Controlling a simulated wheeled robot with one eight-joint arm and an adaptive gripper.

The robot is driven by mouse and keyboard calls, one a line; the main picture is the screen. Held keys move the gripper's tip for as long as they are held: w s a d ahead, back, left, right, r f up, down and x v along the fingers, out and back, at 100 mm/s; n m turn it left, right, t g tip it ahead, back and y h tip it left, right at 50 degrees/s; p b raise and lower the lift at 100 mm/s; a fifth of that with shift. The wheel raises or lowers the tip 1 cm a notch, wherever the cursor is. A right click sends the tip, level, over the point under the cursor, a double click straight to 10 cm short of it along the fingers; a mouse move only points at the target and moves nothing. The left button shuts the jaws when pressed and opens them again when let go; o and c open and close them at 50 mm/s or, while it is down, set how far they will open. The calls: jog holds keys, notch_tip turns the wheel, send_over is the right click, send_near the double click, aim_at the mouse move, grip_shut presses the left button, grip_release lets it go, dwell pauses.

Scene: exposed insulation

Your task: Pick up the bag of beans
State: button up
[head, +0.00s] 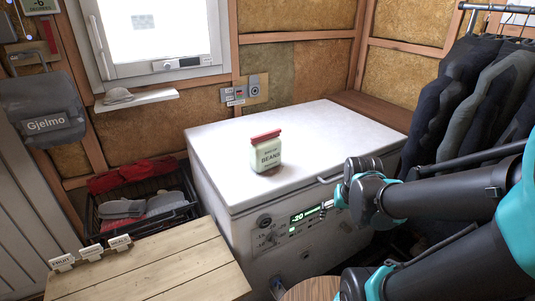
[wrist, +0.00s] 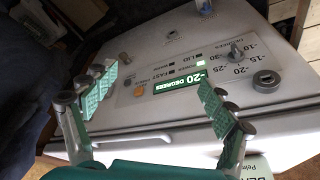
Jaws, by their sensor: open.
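The bag of beans (head: 266,155) is a pale package with a red top and a "BEANS" label. It stands upright on the white freezer lid (head: 330,130), near the front edge. My gripper (head: 330,204) is in front of the freezer, right of the bag and lower than the lid, apart from the bag. In the wrist view my gripper (wrist: 155,88) is open with nothing between its fingers, facing the control panel. A pale corner with partial lettering (wrist: 258,167), likely the bag, shows at the bottom right there, mostly hidden by the gripper body.
The freezer's control panel (head: 290,232) has knobs and a "-20" display. A lid handle (head: 335,178) juts from the front edge. A wooden table (head: 150,270) stands at front left, a dark basket (head: 110,228) behind it. Dark jackets (head: 455,90) hang at right. The lid around the bag is clear.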

jog(key=w+a+r+m, duration=0.2)
jog(key=w+a+r, duration=0.3)
jog(key=w+r, duration=0.3)
notch_tip(320, 180, up, 11)
jog(key=m+g+h, duration=0.1)
jog(key=m+h, duration=0.1)
jog(key=m, duration=0.2)
send_over(269, 146)
jog(key=s+d, duration=0.1)
jog(key=d, duration=0.4)
jog(key=w+a+r+m+h, duration=0.25)
jog(key=a+r, duration=0.45)
jog(key=a, duration=0.4)
jog(key=shift+m+y, duration=0.35)
jog(key=shift+y, duration=0.1)
jog(key=x, duration=1.1)
jog(key=shift+s+d+f, duration=0.2)
jog(key=shift+s+f, duration=0.1)
jog(key=shift+s, duration=0.05)
jog(key=shift+s+x, duration=0.2)
jog(key=shift+x, duration=1.15)
jog(key=shift+s+x, duration=0.2)
jog(key=shift+x, duration=1.15)
jog(key=shift+d+f, duration=0.1)
jog(key=shift+f, duration=0.25)
jog(key=shift+c, duration=0.2)
jog(key=c, duration=1.8)
jog(key=shift+r, duration=0.1)
